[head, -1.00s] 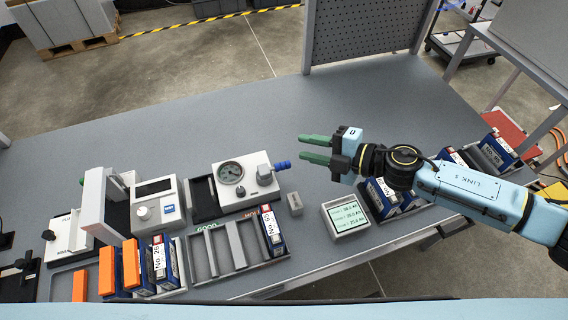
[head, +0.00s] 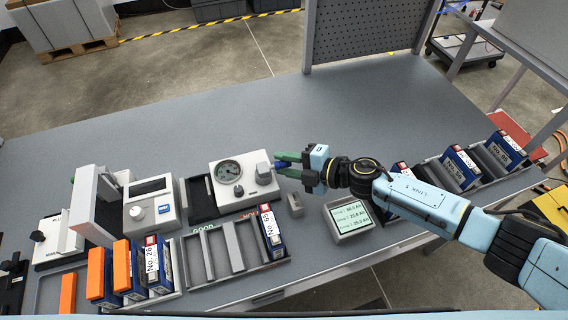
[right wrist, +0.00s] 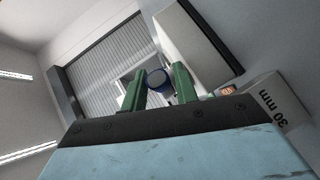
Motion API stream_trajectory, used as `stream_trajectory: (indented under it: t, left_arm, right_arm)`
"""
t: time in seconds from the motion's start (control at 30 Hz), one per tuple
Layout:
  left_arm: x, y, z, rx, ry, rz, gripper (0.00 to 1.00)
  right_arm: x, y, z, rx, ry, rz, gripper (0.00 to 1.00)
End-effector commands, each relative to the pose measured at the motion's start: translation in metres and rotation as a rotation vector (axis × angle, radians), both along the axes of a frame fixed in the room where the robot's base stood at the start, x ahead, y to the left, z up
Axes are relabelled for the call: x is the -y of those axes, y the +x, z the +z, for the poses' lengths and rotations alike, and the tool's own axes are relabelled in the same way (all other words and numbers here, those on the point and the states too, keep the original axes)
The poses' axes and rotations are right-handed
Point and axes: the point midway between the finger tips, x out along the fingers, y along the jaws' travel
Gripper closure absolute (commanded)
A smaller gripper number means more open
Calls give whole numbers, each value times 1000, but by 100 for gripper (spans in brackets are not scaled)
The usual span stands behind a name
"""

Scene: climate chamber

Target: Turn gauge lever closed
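In the right wrist view, the lever's round blue end (right wrist: 157,79) shows between the two fingers, nearer the right one. The fingers stand apart, and I see no firm hold. My left gripper is not in view.
A sorting tray (head: 198,279) with one blue block stands in front of the gauge. A small display (head: 349,220) and a small grey block (head: 295,204) are below my right gripper. A white device (head: 152,204) stands left. The table behind is clear.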

Motion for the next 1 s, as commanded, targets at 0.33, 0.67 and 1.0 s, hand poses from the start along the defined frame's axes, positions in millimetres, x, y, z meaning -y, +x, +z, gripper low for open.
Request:
stream_trajectory:
  t: [0.33,0.67,1.0]
  left_arm:
    - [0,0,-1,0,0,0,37]
    - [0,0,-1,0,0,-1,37]
    - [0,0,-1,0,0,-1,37]
  right_arm:
    - [-6,3,-1,0,0,-1,71]
    - [-6,3,-1,0,0,-1,100]
    - [4,3,-3,-2,-2,-2,100]
